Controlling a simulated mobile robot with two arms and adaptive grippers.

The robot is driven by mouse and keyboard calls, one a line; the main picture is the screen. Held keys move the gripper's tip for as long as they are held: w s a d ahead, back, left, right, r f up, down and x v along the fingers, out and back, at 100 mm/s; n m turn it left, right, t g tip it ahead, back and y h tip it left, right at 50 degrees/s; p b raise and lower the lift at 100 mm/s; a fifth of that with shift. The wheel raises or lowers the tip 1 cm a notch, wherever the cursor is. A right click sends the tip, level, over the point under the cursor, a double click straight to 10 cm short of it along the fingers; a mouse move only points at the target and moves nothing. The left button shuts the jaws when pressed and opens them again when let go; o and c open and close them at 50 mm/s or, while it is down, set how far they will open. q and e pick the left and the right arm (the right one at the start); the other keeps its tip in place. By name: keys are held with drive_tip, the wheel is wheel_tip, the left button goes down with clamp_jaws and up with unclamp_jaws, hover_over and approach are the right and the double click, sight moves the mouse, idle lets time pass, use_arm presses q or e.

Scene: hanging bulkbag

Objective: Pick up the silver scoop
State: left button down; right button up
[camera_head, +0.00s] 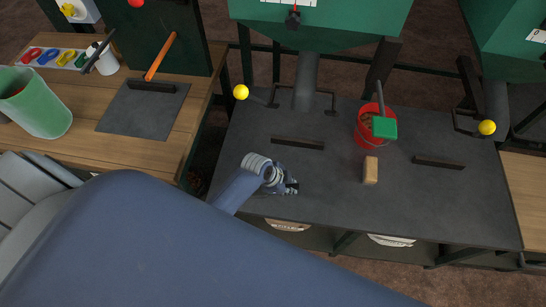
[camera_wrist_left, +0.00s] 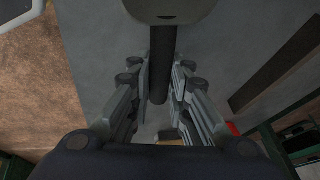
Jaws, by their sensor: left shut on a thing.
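My left gripper (camera_head: 290,187) is low over the dark grey bench top, left of the middle. In the left wrist view its two fingers (camera_wrist_left: 162,85) are closed in on a dark handle (camera_wrist_left: 162,62). A rounded grey part at the top edge, apparently the silver scoop (camera_wrist_left: 170,9), joins this handle and is cut off by the frame. In the head view I cannot make out the scoop; my arm and gripper cover that area. I cannot tell whether the scoop touches the bench. My right gripper is not in view.
A red bucket (camera_head: 362,134) with a green scoop (camera_head: 384,127) stands right of the gripper, near a tan block (camera_head: 370,171). Green hoppers (camera_head: 330,25) hang above the dark bench (camera_head: 440,205). A wooden table (camera_head: 160,135) with a green bin (camera_head: 40,108) is at left.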

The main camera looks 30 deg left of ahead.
use_arm(q)
drive_tip(key=shift+r, duration=0.9)
drive_tip(key=shift+s+a+r, duration=0.15)
drive_tip(key=shift+s+r, duration=0.4)
drive_tip(key=shift+r, duration=0.2)
drive_tip(key=s+a+r+b, duration=0.1)
drive_tip(key=s+a+b, duration=0.1)
drive_tip(key=s, duration=1.2)
drive_tip(key=shift+s+a+r, duration=0.25)
drive_tip(key=shift+s+r, duration=0.05)
drive_tip(key=shift+r, duration=0.05)
